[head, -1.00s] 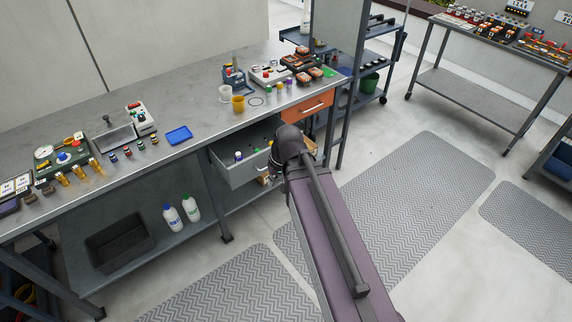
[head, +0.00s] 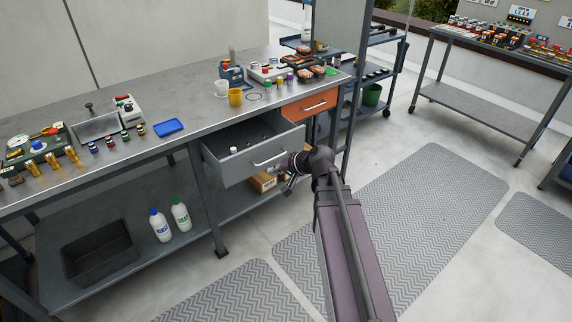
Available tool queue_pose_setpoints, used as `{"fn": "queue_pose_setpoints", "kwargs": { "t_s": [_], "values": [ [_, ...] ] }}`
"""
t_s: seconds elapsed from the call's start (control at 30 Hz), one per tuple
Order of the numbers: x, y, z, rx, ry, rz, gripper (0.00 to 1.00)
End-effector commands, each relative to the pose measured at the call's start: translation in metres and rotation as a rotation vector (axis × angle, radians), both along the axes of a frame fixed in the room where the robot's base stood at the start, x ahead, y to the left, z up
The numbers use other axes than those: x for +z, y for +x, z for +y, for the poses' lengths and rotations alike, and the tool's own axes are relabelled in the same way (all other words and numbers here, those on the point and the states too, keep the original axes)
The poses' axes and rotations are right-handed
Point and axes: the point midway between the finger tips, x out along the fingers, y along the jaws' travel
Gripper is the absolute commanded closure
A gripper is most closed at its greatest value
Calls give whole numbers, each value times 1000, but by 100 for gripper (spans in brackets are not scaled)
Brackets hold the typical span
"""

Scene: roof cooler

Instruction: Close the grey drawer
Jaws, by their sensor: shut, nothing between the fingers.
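The grey drawer (head: 240,170) hangs pulled out under the workbench top, left of the orange drawer. It has a light bar handle (head: 270,158) on its front, and a few small items lie inside it. My gripper (head: 285,187) is at the right end of the drawer front, near the handle and slightly below it. It is shut and empty. It is small in the picture, and I cannot tell whether it touches the drawer front.
The orange drawer (head: 309,106) is right of the grey one. A cardboard box (head: 264,182) lies on the lower shelf behind my gripper. Two bottles (head: 170,221) and a black bin (head: 99,250) stand on that shelf. The floor in front has grey mats (head: 420,215).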

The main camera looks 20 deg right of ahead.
Motion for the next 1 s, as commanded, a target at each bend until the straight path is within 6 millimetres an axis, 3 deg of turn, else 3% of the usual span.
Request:
{"fn": "queue_pose_setpoints", "kwargs": {
  "t_s": [0.03, 0.5, 1.0],
  "values": [
    [-16, 5, -6, -23, 27, -16, 100],
    [-57, 40, -65, -246, 295, -182, 100],
    [-96, 59, -145, -485, 554, -328, 100]
  ]
}}
